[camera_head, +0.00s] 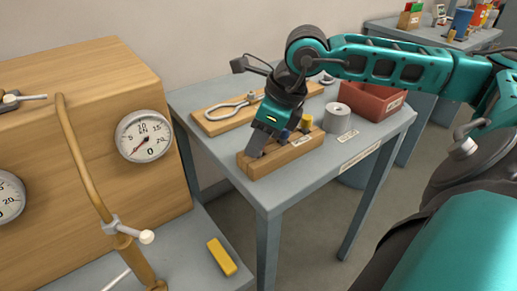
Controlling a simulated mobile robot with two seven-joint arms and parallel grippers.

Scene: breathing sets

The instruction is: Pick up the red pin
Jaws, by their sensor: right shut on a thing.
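My right gripper (259,140) reaches down to the left end of a wooden pin block (292,152) on the grey table. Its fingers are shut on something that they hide. No red pin shows in the view, so I cannot tell its colour or shape. A blue pin (284,134) and a yellow pin (306,122) stand in the block just right of the fingers. The fingertips are at the block's top, and I cannot tell whether they touch it. My left gripper is not in view.
Behind the block lies a wooden board (215,122) with a plier-like tool (236,106). A grey roll (337,118) and a red bin (372,101) stand to the right. A wooden panel with gauges (143,136) and a pipe stands left. A yellow block (222,257) lies lower.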

